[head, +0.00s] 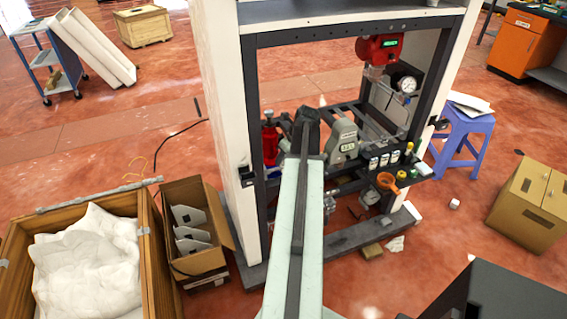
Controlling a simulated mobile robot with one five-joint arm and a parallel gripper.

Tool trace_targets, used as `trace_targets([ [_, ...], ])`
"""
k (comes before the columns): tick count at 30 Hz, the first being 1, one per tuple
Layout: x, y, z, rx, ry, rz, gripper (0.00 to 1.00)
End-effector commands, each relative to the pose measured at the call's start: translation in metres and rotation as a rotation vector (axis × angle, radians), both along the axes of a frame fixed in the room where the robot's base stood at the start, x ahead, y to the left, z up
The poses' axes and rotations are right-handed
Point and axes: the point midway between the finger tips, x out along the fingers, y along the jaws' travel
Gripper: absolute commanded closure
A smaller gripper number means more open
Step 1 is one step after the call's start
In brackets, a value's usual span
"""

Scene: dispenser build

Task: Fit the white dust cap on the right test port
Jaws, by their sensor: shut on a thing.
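My gripper (310,115) is at the far end of my arm, inside the frame of the dispenser (250,110). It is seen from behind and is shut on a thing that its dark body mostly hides. A small white bit (322,101) shows just past its tip; it looks like the white dust cap, but is too small to tell for sure. The right test port cannot be made out for certain among the dark rails and fittings, so I cannot tell how far the gripper is from it.
Right of my gripper stand a grey cast housing (343,140), small white-labelled canisters (384,160) and an orange funnel (387,181). A red bottle (269,142) is on the left. A red meter (380,48) and gauge (403,84) hang above. White posts bound the opening.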

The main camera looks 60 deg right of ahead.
Motion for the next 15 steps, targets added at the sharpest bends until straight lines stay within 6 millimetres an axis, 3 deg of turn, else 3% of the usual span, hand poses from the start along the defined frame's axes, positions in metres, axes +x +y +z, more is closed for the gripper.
trace_targets([
  [15, 0.000, 0.000, 0.035, -0.001, 0.000, 0.000, 1.00],
])
